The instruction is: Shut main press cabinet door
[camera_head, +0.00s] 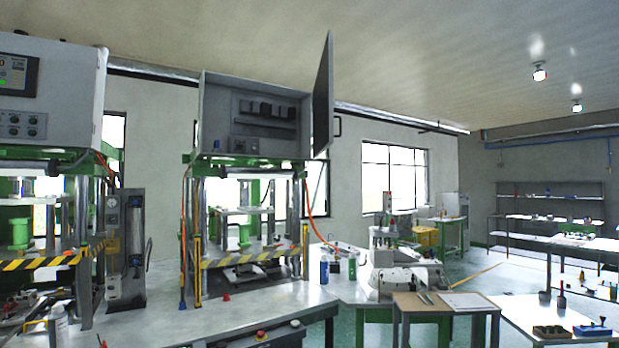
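The press cabinet (217,113) is a grey box on top of the middle press. Its front is open and dark components show inside on the back panel. Its door (323,95) is a dark panel hinged on the cabinet's right side and swung wide open, seen nearly edge-on. A small handle (337,126) sticks out on the door's right face. Neither of my grippers is in view.
The middle press (250,225) with yellow-black striped bars stands below the cabinet on a grey bench (150,322). Another press with a shut control box (60,85) stands at left. Bottles (335,265), a white machine (400,275) and a small table (445,303) are at right.

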